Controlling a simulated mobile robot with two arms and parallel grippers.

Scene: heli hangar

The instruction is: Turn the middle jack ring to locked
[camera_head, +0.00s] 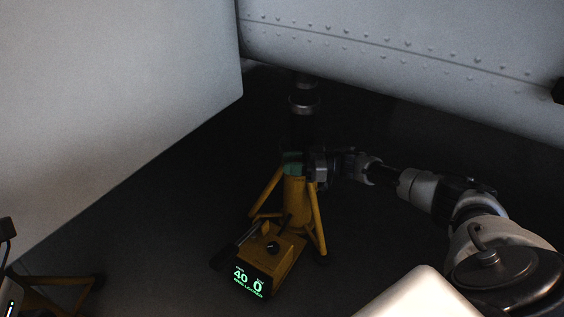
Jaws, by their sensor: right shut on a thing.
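A yellow jack (297,194) stands on splayed legs on the dark floor, in the middle of the head view. A green ring (292,163) sits at the top of its yellow body, below a dark column with a pale band (304,104). My right gripper (309,165) comes in from the right and is shut on the ring's right side, hiding part of it. A yellow box at the jack's foot has a lit display (248,280) reading "40" and "0", with a small line below that seems to end in "LOCKED".
A riveted grey hull (420,60) hangs over the jack at the upper right. A large pale panel (110,110) fills the upper left. Part of another yellow stand (75,282) shows at the lower left. Dark open floor (160,220) lies left of the jack.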

